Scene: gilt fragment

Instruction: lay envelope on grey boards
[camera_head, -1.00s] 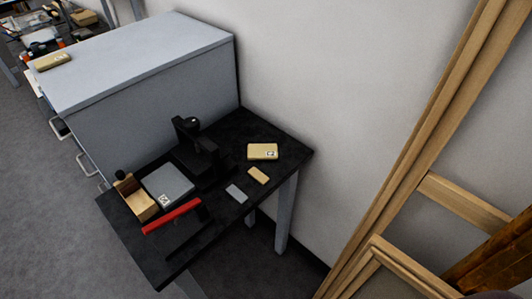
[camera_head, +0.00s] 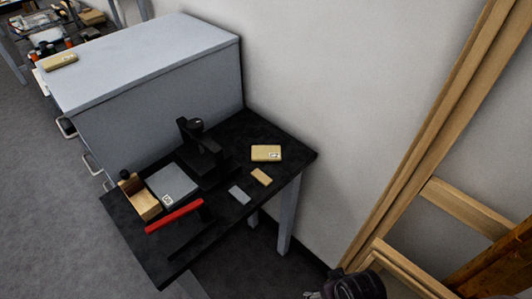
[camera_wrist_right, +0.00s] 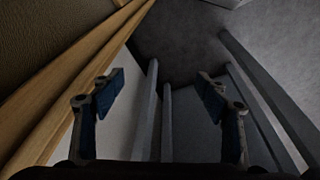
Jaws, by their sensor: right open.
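A tan, envelope-like flat packet (camera_head: 266,153) with a small printed label lies at the back right of the black table. A similar tan packet (camera_head: 61,61) lies on top of the grey cabinet; I cannot tell which is the envelope. Grey boards (camera_head: 173,186), a flat slab with a white label, lie on the left part of the table, with nothing on top. My right gripper (camera_head: 313,294) shows at the bottom edge, below and right of the table, far from both packets. In the right wrist view its fingers (camera_wrist_right: 160,88) are apart and empty. My left gripper is not seen.
The black table (camera_head: 165,262) also bears a black device (camera_head: 200,150), a red bar (camera_head: 174,216), a wooden box (camera_head: 141,199), and small tan (camera_head: 261,177) and grey (camera_head: 239,195) pieces. The grey cabinet (camera_head: 150,60) stands behind. Wooden frames (camera_head: 420,130) lean at right.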

